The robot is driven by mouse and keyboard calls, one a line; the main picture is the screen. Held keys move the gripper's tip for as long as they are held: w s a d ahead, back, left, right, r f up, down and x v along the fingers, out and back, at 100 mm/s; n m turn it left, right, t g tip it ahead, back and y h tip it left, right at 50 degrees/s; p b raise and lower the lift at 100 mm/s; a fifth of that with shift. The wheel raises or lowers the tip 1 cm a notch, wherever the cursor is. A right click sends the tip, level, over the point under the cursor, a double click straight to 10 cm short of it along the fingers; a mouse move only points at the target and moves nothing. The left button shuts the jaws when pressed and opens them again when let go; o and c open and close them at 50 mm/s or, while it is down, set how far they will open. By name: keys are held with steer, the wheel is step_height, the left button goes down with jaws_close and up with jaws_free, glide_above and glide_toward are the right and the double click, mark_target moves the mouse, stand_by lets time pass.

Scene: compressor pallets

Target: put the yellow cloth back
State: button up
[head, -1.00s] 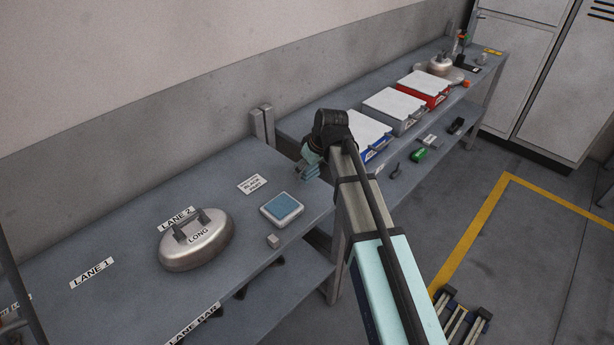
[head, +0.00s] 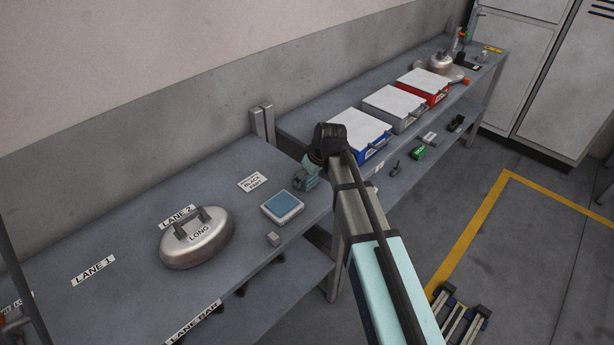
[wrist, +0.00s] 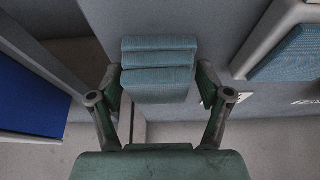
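No yellow cloth shows in either view. In the wrist view a folded blue-grey cloth-like block (wrist: 158,70) with several layers sits between the two fingers of my gripper (wrist: 159,85). Both fingers press on its sides. In the head view my gripper (head: 305,178) is above the right end of the near bench (head: 130,225), largely hidden by my wrist. A white square tray with a blue pad (head: 283,207) lies just left of it; its corner also shows at the wrist view's upper right (wrist: 290,52).
The far bench holds a blue case (head: 358,130), a grey case (head: 394,106) and a red case (head: 423,84). A gap separates the benches.

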stand_by(0.3)
steer(key=b+v, duration=0.1)
steer(key=v, duration=1.1)
steer(key=shift+r+b, duration=0.15)
steer(key=shift+b, duration=0.15)
